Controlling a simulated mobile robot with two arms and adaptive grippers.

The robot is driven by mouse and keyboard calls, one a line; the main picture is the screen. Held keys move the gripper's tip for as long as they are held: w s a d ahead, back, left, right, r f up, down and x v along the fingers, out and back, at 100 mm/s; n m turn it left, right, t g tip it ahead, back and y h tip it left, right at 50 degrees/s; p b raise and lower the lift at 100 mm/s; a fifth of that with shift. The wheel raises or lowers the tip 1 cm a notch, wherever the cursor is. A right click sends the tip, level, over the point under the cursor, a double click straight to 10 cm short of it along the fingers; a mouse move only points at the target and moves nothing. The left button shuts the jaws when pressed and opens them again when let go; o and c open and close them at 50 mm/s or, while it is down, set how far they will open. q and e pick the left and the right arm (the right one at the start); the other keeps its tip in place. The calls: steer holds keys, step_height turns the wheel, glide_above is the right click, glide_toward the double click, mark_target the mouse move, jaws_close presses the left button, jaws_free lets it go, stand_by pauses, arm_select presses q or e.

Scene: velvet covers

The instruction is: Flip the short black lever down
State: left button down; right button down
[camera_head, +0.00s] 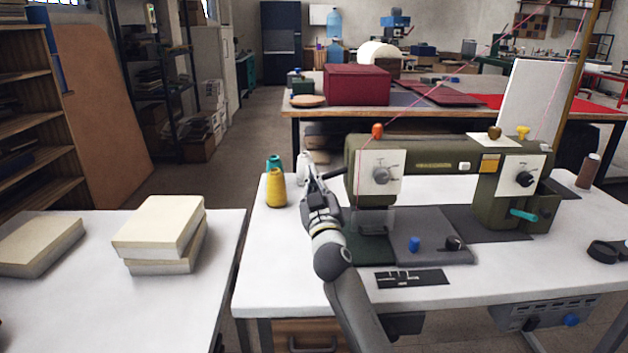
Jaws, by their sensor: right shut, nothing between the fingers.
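An olive-green sewing machine (430,155) stands on a white table, with a dial on a pale plate at each end of its arm. A small black part (454,243) sits on the grey plate of its bed, beside a blue knob (414,244). I cannot tell whether this black part is the short black lever or which way it points. My right gripper (309,172) is shut and empty, pointing away from me just left of the machine's head. It covers part of what lies behind it. My left gripper is not in view.
Yellow (276,188) and teal (273,163) thread cones stand left of my right gripper. A teal lever (523,215) sticks out of the machine's right column. A brown spool (589,171) stands at the far right. Pale books (160,226) lie on the left table (85,310).

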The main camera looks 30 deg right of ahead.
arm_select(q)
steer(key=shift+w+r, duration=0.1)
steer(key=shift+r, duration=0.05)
arm_select(e)
step_height(320, 180, down, 2)
steer(key=shift+s+d+n+y, duration=0.15)
steer(key=shift+n+y, duration=0.25)
steer(key=shift+n, duration=0.5)
steer(key=v, duration=0.7)
steer(key=shift+s, duration=0.15)
steer(key=shift+f, duration=0.2)
